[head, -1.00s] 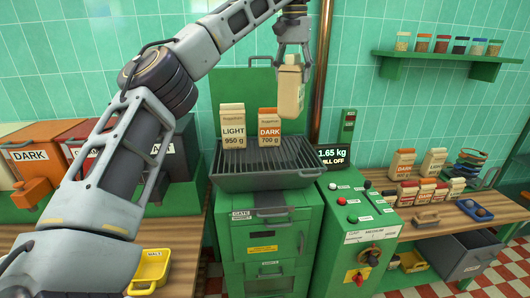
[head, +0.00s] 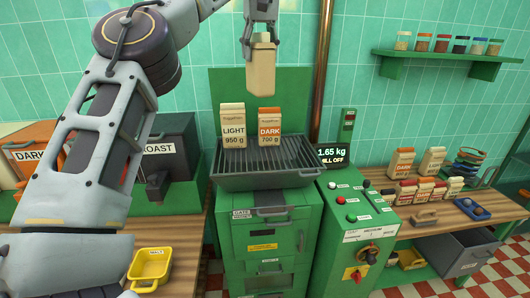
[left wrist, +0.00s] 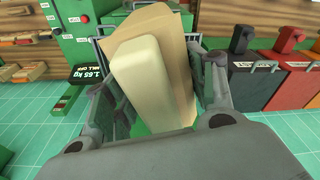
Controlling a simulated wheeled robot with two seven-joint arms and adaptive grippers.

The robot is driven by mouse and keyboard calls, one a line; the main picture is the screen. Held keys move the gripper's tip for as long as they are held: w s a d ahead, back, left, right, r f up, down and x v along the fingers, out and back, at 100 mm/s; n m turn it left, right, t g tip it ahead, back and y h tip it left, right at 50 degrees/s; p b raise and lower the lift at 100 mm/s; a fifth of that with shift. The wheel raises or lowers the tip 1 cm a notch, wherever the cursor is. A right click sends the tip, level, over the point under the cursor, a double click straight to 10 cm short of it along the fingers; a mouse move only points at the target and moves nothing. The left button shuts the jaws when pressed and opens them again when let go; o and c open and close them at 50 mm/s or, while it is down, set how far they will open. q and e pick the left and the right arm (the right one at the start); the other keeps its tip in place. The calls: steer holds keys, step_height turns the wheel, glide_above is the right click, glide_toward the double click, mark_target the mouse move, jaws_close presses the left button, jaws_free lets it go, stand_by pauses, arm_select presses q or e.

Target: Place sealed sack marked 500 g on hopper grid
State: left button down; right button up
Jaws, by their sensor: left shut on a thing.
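My left gripper (head: 259,40) is shut on a tan sack (head: 261,72) and holds it upright in the air above the back of the hopper grid (head: 285,155). No label shows on the sack's visible face. In the left wrist view the sack (left wrist: 145,85) sits between the fingers (left wrist: 160,105). On the grid stand two sacks, LIGHT 950 g (head: 233,126) at the left and DARK 700 g (head: 269,127) to its right. The held sack is above these two and apart from them. My right gripper is not in view.
The display (head: 332,153) reads 1.65 kg and MILL OFF. Several more sacks (head: 403,163) stand on the right bench. A yellow tray (head: 150,264) labelled MALT is at lower left. A copper pipe (head: 325,60) rises behind the grid's right side. The grid's right part is clear.

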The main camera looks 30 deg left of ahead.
arm_select(q)
steer(key=shift+s+a+f+n, duration=0.1)
steer(key=shift+s+a+n, duration=0.05)
steer(key=shift+a+n, duration=0.7)
steer(key=s+a+f+m+h, duration=0.1)
steer(key=s+a+f+m, duration=0.1)
steer(key=m, duration=1)
steer(key=s+a+f+m+h, duration=0.1)
steer(key=s+a+f+m, duration=0.2)
steer(key=m, duration=0.9)
step_height(320, 180, down, 2)
steer(key=shift+s+f, duration=0.1)
steer(key=shift+s, duration=0.15)
stand_by(2.2)
